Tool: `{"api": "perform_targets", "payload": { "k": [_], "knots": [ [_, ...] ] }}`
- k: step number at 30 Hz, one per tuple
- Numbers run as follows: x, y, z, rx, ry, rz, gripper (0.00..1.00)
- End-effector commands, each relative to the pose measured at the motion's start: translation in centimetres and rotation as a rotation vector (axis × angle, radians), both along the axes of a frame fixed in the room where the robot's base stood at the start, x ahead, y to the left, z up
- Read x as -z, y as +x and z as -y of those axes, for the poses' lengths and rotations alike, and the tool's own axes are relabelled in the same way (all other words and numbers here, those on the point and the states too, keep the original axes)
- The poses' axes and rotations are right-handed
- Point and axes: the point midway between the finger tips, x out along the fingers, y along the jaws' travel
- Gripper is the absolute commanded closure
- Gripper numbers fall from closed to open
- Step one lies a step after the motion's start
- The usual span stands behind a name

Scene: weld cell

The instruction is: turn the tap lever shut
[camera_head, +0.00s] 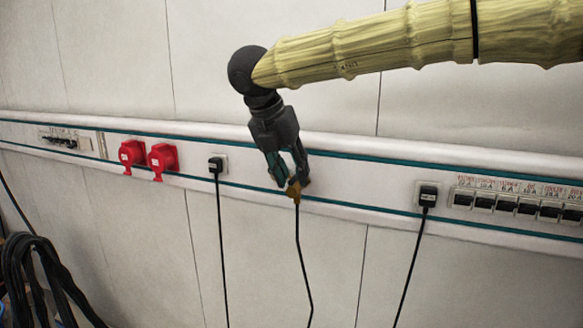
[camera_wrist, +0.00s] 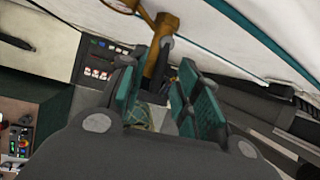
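The tap is a brass-yellow fitting (camera_head: 294,189) on the wall trunking, with a dark line hanging below it. In the wrist view, the brass tap (camera_wrist: 166,24) is at the top centre, and a brass arm runs from it down toward my fingers. I cannot tell for sure which part is the lever. My gripper (camera_head: 288,180) is right at the tap, pointing down at it. In the wrist view, my gripper's teal-padded fingers (camera_wrist: 160,72) stand apart, with the brass part near or between their tips. Contact cannot be made out. The fingers partly hide the tap.
Red sockets (camera_head: 163,160) and a black plug (camera_head: 216,165) are left of the tap. Another black plug (camera_head: 428,195) and a row of breakers (camera_head: 515,205) are to the right. Coiled dark cable (camera_head: 40,275) hangs at lower left.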

Motion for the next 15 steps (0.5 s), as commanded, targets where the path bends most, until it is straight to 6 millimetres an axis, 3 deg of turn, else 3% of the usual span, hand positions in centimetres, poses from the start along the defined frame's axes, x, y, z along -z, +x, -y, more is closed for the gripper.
{"api": "perform_targets", "payload": {
  "k": [6, 12, 15],
  "knots": [
    [0.05, 0.01, -0.03, 0.000, 0.000, 0.000, 0.68],
    [0.03, 0.00, -0.04, 0.000, 0.000, 0.000, 1.00],
    [0.03, 0.01, -0.03, 0.000, 0.000, 0.000, 1.00]
  ]
}}
